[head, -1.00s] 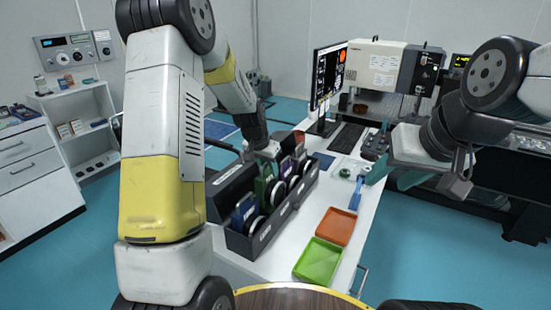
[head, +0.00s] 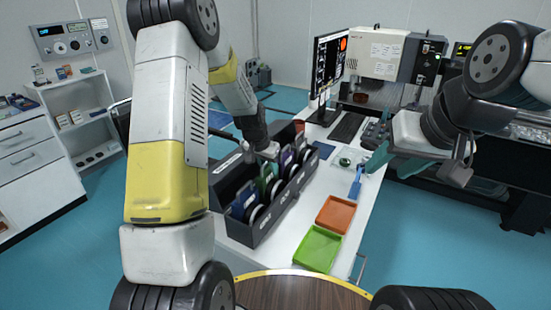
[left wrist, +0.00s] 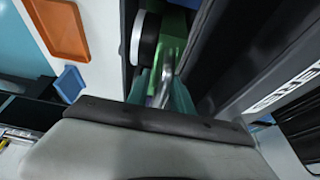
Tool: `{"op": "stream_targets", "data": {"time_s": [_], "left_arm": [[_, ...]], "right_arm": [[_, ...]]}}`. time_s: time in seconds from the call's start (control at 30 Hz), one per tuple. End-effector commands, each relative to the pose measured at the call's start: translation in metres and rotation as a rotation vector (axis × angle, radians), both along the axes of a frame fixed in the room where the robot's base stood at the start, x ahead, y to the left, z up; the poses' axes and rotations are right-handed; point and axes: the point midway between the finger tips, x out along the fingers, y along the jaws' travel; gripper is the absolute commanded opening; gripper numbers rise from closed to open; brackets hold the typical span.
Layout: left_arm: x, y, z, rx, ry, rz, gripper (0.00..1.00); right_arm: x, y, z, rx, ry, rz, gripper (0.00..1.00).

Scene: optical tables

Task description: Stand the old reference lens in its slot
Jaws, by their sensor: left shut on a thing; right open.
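The black slotted rack (head: 262,232) stands on the white bench in the head view. It holds several upright lenses in coloured holders: a blue one (head: 238,204), a green one (head: 266,180) and a purple one (head: 287,160). I cannot tell which is the old reference lens. My left gripper (head: 268,152) is down at the rack's far part, its fingertips hidden in the head view. In the left wrist view its teal fingers (left wrist: 163,88) are shut on a silvery piece beside a green holder (left wrist: 175,28) and a white-rimmed disc (left wrist: 146,40). My right gripper (head: 394,164) is open and empty above the bench's right edge.
An orange tray (head: 336,214) and a green tray (head: 317,249) lie right of the rack. A blue tool (head: 356,183), a keyboard (head: 348,128) and a monitor (head: 329,66) are farther back. A round wooden top (head: 300,289) is in front.

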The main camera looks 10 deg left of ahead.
Motion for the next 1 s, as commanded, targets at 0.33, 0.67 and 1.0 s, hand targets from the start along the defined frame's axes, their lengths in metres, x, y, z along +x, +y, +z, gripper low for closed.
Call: {"op": "stream_targets", "data": {"time_s": [0.33,0.67,1.0], "left_arm": [[0.0008,0.0000,0.0000,0.000,-0.002,0.000,0.00],[0.0009,0.0000,-0.0044,0.000,-0.003,0.000,0.00],[0.0010,-0.0001,-0.0077,0.000,-0.003,0.000,0.45]], "right_arm": [[0.0000,0.0000,0.0000,0.000,0.000,0.000,0.48],[0.0000,0.0000,0.0000,0.000,0.000,0.000,0.48],[0.0000,0.0000,0.0000,0.000,0.000,0.000,0.48]]}}
